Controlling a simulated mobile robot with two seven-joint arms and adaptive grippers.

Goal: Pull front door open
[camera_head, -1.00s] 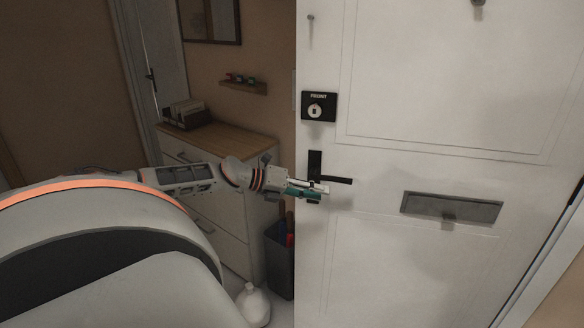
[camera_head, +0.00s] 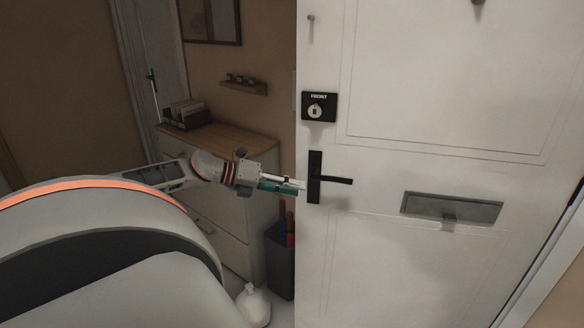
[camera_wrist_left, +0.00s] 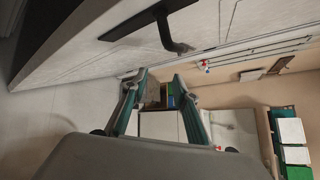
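The white front door (camera_head: 420,130) fills the right of the head view. Its free left edge stands in front of a chest of drawers, so the door looks swung out from its frame. The black lever handle (camera_head: 333,181) is level, on a tall dark plate near that edge. My left gripper (camera_head: 298,185) is just left of the handle plate, apart from the lever. In the left wrist view its two teal-sided fingers (camera_wrist_left: 160,78) are spread with nothing between them. The handle (camera_wrist_left: 172,35) shows above them there. My right gripper is out of view.
A chest of drawers (camera_head: 230,143) stands along the wall behind my left arm. A dark bin (camera_head: 280,262) and a white jug (camera_head: 253,304) are on the floor by the door's edge. The door carries a letter slot (camera_head: 452,207) and a lock box (camera_head: 319,107).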

